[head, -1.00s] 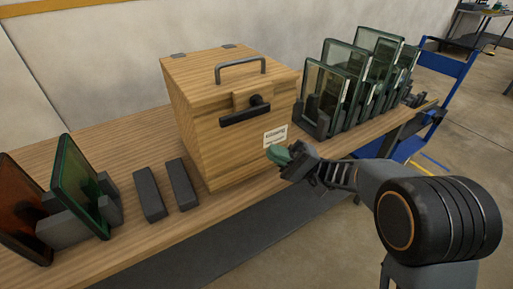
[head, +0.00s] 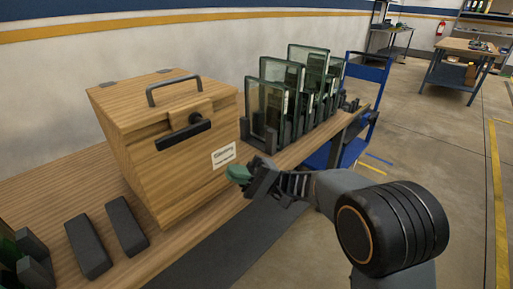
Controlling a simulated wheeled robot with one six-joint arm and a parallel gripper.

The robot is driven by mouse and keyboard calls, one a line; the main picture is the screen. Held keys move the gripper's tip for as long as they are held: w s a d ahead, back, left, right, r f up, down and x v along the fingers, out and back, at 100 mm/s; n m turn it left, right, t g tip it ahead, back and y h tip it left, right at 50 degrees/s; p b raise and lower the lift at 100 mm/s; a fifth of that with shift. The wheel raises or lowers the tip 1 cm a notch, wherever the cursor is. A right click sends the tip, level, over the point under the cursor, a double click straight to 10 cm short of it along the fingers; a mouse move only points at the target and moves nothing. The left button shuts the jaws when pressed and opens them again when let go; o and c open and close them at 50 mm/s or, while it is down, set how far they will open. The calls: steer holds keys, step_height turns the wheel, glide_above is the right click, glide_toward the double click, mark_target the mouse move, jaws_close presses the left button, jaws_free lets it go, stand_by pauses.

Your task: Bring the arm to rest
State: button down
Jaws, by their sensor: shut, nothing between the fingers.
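My gripper (head: 240,174) is at the end of my arm, in front of the lower right corner of a wooden box. Its green-tipped fingers point left and are shut, with nothing held. The arm is folded, with its large dark joint at the lower right of the view. The gripper looks close to the table's front edge; whether it touches the box cannot be told.
The wooden box (head: 150,165) has a top handle and a black latch. Two dark bars (head: 90,247) lie left of it on the wooden table (head: 45,195). Racked glass panes (head: 270,105) stand behind right. A blue cart (head: 362,85) is beyond; open floor lies right.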

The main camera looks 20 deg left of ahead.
steer(key=s+f+m+t+h+p, duration=0.1)
steer(key=s+f+m+t+h, duration=0.4)
steer(key=f, duration=0.5)
steer(key=d+t+h+p, duration=0.5)
steer(key=d+h, duration=0.4)
steer(key=d, duration=0.5)
steer(key=s+d+r+m+t+h+p, duration=0.1)
steer(key=d+r+t+h+p, duration=0.4)
steer(key=d+r+p, duration=0.7)
steer(key=d+r+t, duration=0.2)
steer(key=d+r, duration=0.1)
steer(key=d, duration=0.3)
steer(key=shift+d+m+h, duration=0.4)
steer(key=shift+a, duration=0.1)
